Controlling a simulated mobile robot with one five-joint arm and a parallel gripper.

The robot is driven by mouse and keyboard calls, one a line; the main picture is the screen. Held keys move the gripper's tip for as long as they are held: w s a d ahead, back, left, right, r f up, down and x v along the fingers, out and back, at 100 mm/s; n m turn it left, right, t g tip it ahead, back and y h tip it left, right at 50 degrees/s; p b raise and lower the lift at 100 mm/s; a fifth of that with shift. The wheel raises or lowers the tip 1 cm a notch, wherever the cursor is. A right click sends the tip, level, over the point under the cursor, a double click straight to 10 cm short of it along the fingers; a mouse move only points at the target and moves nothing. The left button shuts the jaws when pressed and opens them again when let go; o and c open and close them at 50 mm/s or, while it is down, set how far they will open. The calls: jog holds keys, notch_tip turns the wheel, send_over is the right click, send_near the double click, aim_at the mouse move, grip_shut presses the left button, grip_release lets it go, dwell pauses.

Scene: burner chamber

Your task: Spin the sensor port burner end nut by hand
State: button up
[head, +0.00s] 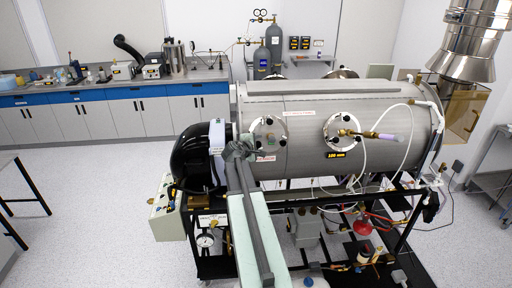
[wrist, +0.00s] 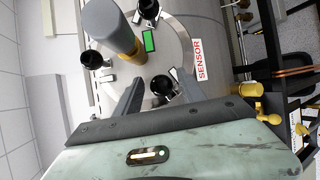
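The sensor port (head: 268,133) is a round metal plate on the side of the steel chamber. In the head view my gripper (head: 240,150) is left of the port.
A second port (head: 345,132) to the right holds a brass fitting with a white hose, above a 120 mm label. A black dome (head: 193,155) closes the chamber's left end, close to my arm. A frame with hoses and a gauge (head: 206,240) stands below.

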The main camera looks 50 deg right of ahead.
jog(key=shift+s, duration=0.1)
jog(key=shift+a+r, duration=0.1)
jog(key=p+v, duration=0.3)
jog(key=v, duration=0.4)
jog(key=shift+a, duration=0.25)
jog(key=shift+s+r, duration=0.1)
